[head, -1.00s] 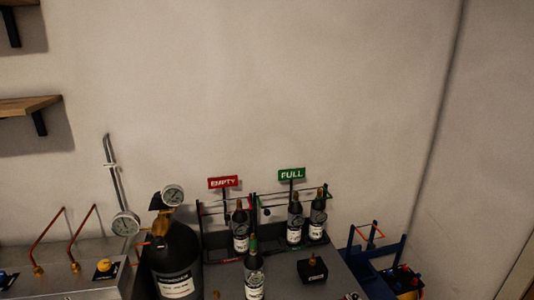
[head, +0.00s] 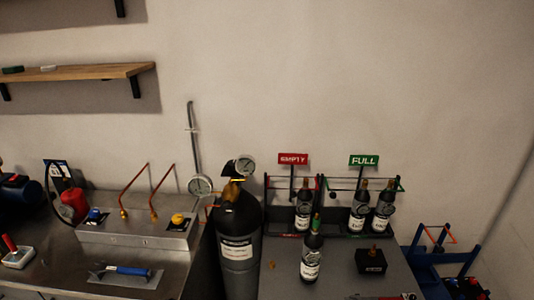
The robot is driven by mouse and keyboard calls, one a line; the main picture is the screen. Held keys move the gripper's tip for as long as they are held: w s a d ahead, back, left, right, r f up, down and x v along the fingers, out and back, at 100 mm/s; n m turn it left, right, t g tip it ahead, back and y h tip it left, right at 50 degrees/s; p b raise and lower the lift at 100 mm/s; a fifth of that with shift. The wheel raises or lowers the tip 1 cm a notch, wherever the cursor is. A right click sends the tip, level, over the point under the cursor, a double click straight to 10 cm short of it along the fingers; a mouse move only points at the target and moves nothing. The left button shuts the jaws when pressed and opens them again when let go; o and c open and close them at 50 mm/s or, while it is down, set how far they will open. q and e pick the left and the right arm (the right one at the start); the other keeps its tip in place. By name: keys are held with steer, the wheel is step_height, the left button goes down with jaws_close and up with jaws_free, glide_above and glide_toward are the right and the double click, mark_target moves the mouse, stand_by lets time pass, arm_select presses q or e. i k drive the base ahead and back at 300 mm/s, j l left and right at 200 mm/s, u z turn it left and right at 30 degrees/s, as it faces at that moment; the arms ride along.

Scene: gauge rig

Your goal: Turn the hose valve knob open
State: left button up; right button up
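A dark gas cylinder (head: 238,250) stands upright between the two benches, with a brass valve (head: 231,192) and a round gauge (head: 245,166) at its top. A second round gauge (head: 200,186) sits just left of it. A metal box (head: 137,233) on the left bench carries a blue knob (head: 95,215), a yellow knob (head: 178,219) and two bent copper pipes (head: 133,190). I cannot tell which knob is the hose valve knob, or whether it is open. Neither of my grippers is in view.
On the right are an EMPTY rack (head: 293,159), a FULL rack (head: 364,160) with bottles, a separate bottle (head: 312,252) and a black block (head: 371,260). A blue-handled trowel (head: 127,270) lies on the left bench. A blue stand (head: 437,262) is far right.

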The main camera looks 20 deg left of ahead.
mark_target(95, 212)
steer(key=u, duration=1.7)
